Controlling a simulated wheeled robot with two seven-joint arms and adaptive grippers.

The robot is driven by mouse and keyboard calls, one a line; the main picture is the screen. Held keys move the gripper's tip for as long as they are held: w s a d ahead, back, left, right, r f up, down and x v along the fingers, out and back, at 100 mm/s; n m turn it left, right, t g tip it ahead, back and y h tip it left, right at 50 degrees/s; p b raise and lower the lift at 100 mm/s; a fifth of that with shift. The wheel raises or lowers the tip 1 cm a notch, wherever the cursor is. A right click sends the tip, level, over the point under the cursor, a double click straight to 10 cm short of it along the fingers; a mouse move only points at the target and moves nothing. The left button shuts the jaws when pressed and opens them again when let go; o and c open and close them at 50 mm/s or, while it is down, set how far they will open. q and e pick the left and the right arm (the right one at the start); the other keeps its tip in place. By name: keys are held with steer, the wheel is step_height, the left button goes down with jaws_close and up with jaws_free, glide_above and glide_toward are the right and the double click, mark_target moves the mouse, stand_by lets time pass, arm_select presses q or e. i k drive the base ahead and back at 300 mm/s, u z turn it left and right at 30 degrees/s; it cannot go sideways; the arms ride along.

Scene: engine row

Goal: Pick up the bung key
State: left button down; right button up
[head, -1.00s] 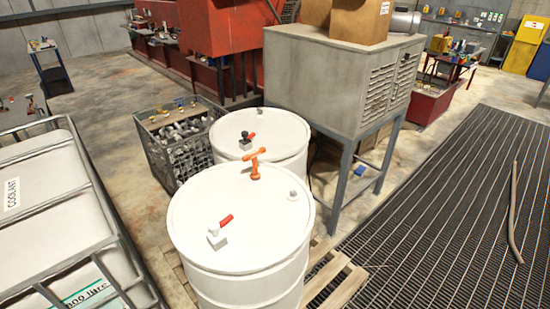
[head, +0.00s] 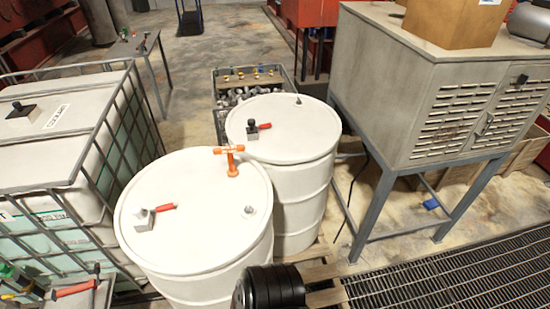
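The bung key looks to be the orange T-handled tool (head: 230,161). It stands upright on top of the near white drum (head: 190,245), close to the drum's far right rim. A tap with a red lever (head: 153,215) lies on the same lid to the left. A small grey bung (head: 249,210) sits near the right rim. Neither gripper's fingers show. A black ribbed rounded part, apparently of my arm, shows at the bottom edge in front of the drum.
A second white drum (head: 297,190) stands right behind, with another red-levered tap (head: 258,128). A caged white tank (head: 60,150) is at the left. A grey cabinet on legs (head: 430,100) stands at the right. Floor grating (head: 450,275) lies at lower right.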

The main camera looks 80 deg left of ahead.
mark_target(233, 173)
steer(key=i, duration=0.85)
steer(key=u, duration=4.85)
